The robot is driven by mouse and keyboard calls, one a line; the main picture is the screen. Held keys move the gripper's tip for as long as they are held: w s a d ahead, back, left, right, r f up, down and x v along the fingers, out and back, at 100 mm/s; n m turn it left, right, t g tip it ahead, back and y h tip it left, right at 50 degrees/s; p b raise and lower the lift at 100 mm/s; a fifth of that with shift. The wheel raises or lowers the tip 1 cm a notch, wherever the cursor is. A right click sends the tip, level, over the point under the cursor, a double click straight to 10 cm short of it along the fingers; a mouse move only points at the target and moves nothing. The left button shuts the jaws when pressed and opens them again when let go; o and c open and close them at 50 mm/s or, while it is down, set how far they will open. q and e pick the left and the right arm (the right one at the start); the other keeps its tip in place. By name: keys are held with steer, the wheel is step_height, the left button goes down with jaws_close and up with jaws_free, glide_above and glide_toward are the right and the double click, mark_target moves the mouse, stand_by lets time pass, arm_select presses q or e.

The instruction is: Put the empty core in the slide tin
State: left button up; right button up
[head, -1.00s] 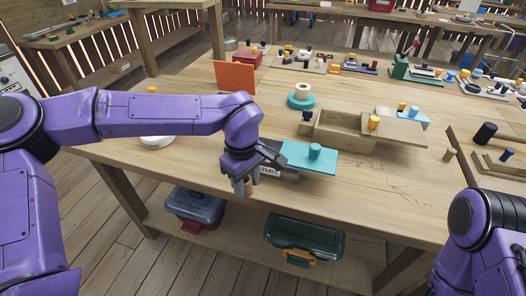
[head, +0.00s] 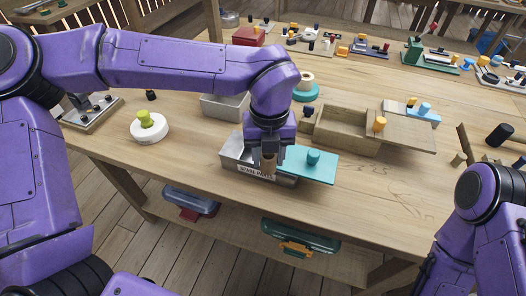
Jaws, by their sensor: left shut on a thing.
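The slide tin (head: 231,160) is a grey metal box with a "SPARE PARTS" label on its front. It sits near the table's front edge. Its flat teal lid (head: 322,168), with a round knob, is slid to the right, so the left part is open. My left gripper (head: 268,166) points down at the tin, beside the lid's left edge, shut on a small brown piece that looks like the empty core (head: 268,163). I cannot tell whether the core is above the opening or partly inside. My right gripper is out of view; only its arm shows at lower right.
A second open grey tin (head: 222,107) stands behind. A white round container (head: 149,127) with a yellow-green knob is at left. A teal tape holder (head: 306,92) and a wooden box (head: 340,127) with its lid slid right stand behind the slide tin. The front right tabletop is clear.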

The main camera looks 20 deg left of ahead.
arm_select(q)
steer(key=w+a+f+p, duration=0.1)
steer(key=w+f, duration=0.1)
steer(key=w+a+f, duration=0.2)
steer(key=w, duration=0.1)
steer(key=w+a+f+p, duration=0.1)
steer(key=w+f, duration=0.2)
steer(key=shift+w+a+f+p, duration=0.1)
steer(key=shift+w+a+p, duration=0.1)
steer(key=shift+p, duration=0.1)
steer(key=f, duration=0.2)
steer(key=w+f, duration=0.1)
steer(key=f, duration=0.1)
steer(key=shift+a+p, duration=0.2)
steer(key=shift+p, duration=0.2)
steer(key=shift+f, duration=0.3)
steer(key=o, duration=0.7)
steer(key=shift+o, duration=0.2)
